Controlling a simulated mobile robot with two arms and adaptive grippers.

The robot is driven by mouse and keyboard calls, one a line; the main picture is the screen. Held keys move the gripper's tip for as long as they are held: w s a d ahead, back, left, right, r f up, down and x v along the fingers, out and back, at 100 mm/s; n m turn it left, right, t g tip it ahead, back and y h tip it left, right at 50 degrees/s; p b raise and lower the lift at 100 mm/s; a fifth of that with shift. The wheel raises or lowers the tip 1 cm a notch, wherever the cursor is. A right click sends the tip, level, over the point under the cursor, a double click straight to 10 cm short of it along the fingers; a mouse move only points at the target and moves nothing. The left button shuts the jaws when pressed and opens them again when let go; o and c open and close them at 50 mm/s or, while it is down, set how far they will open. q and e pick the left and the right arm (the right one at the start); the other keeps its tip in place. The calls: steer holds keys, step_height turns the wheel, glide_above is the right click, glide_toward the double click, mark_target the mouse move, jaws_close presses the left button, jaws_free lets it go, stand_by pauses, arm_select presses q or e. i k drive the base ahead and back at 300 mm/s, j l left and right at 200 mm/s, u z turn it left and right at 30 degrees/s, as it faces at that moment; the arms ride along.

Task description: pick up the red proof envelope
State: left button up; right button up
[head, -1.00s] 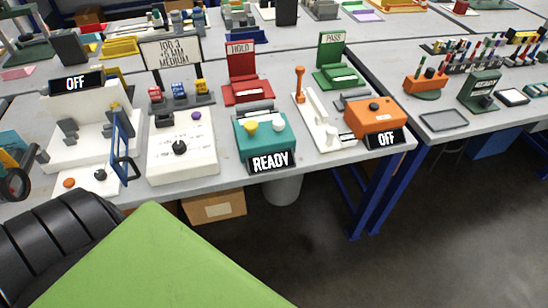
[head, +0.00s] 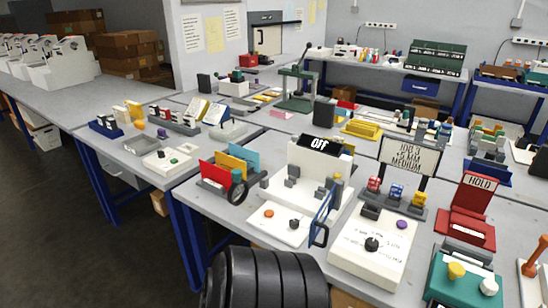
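A red envelope-like card (head: 213,173) stands upright at the left of a grey rack (head: 208,189) near the front left edge of the middle table. A yellow one (head: 231,162) and a blue one (head: 245,156) stand behind it to the right in the same rack. A black ring-shaped tool (head: 238,190) stands at the rack's right front and hides part of it. No lettering is readable on the red card. Neither of my grippers shows in the head view.
A white machine with an "OFF" sign (head: 320,142) stands right of the rack, with a blue-framed handle (head: 321,215) in front. A white control box (head: 373,248) is farther right. A separate table at left holds a grey tray (head: 139,146). Open floor lies at the lower left.

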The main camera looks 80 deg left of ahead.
mark_target(224, 177)
steer(key=u, duration=3.1)
